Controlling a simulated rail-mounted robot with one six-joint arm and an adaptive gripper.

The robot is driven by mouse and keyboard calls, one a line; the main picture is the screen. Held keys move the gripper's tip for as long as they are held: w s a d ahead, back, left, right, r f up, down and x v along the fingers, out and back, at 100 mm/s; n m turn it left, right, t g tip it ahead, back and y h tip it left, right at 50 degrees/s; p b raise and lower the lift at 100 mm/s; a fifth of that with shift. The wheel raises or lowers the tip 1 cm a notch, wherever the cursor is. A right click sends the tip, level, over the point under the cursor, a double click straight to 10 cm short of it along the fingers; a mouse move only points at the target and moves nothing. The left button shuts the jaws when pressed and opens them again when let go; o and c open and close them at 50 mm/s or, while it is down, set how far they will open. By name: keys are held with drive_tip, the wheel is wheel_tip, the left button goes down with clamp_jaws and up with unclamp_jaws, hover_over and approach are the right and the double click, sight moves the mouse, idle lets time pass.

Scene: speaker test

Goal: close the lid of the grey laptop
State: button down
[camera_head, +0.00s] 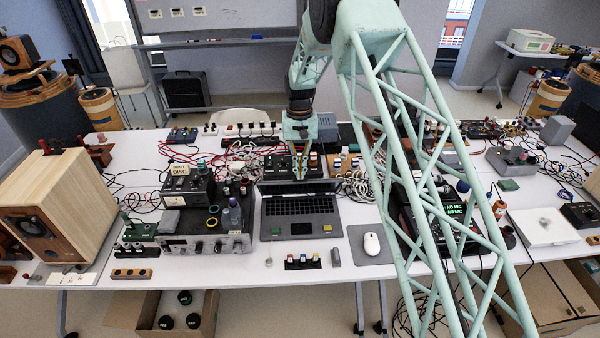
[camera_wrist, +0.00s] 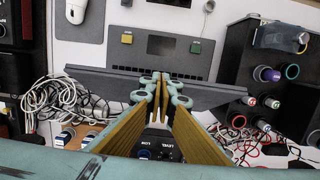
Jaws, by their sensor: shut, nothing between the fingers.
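The grey laptop (camera_head: 300,212) stands open on the white table, its keyboard facing the front edge. Its raised lid (camera_head: 284,184) shows as a thin dark strip behind the keyboard. In the wrist view the lid (camera_wrist: 110,84) is a long, nearly edge-on grey bar, with the base and touchpad (camera_wrist: 175,46) beyond it. My gripper (camera_head: 300,175) points down at the lid, near the middle of its width. In the wrist view my gripper (camera_wrist: 161,80) is shut and empty, and its tips overlap the lid. I cannot tell whether they touch it.
A white mouse (camera_head: 372,244) lies on a grey pad right of the laptop. Stacked black and silver devices (camera_head: 205,243) stand close on the left. Cables (camera_head: 354,180) and boxes with knobs crowd the table behind the lid. Small coloured switches (camera_head: 303,261) lie in front.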

drive_tip(key=shift+s+f+t+b, duration=0.3)
drive_tip(key=shift+s+b, duration=0.2)
drive_tip(key=shift+b, duration=0.05)
